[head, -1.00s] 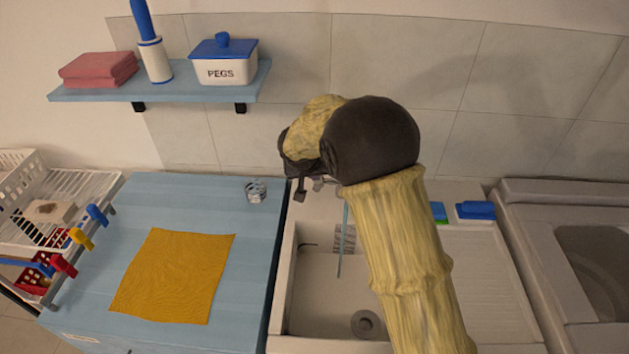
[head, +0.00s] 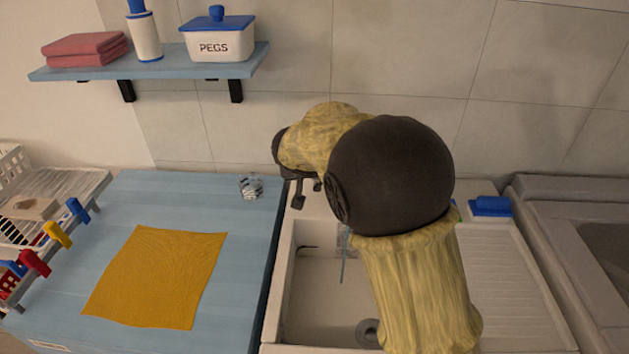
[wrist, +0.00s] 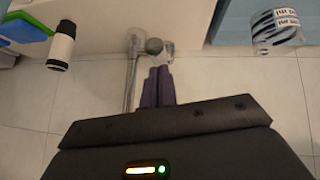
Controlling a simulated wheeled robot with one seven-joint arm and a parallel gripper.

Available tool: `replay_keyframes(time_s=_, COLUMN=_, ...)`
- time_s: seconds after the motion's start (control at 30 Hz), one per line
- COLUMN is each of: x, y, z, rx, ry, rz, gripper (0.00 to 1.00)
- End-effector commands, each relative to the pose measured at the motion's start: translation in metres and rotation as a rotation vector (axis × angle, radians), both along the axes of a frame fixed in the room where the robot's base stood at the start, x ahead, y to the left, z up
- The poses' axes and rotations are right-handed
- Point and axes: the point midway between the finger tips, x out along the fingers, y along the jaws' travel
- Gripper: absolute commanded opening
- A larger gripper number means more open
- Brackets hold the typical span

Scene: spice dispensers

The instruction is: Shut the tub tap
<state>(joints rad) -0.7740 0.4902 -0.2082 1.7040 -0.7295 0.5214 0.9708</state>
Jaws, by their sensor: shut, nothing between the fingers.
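The tub tap (wrist: 132,70) shows in the wrist view as a metal pipe with a round grey knob (wrist: 154,46). My gripper (wrist: 158,70) is shut and empty, its dark fingertips right by the knob; I cannot tell whether they touch it. In the head view my arm hides most of the tap. A thin bluish stream of water (head: 343,262) falls into the white tub (head: 310,300), whose drain (head: 367,333) is partly hidden by my arm.
A blue counter (head: 240,290) with a yellow cloth (head: 160,275) and a small glass (head: 251,187) lies left of the tub. A shelf (head: 165,75) with a PEGS box (head: 218,42) hangs above. A blue brush (head: 490,206) lies at the tub's back right.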

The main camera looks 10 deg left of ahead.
Motion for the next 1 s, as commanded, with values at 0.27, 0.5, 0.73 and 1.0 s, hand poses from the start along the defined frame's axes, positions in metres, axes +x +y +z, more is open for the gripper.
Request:
replay_keyframes(time_s=0.27, x=-0.006, y=-0.001, z=-0.014, rx=0.005, ry=-0.028, rz=-0.001, gripper=0.00)
replay_keyframes(time_s=0.5, x=-0.010, y=-0.002, z=-0.018, rx=0.005, ry=-0.029, rz=-0.002, gripper=0.00)
replay_keyframes(time_s=0.73, x=-0.011, y=-0.002, z=-0.018, rx=0.003, ry=-0.024, rz=-0.002, gripper=0.00)
replay_keyframes(time_s=1.0, x=-0.011, y=-0.002, z=-0.014, rx=0.003, ry=-0.022, rz=-0.004, gripper=0.00)
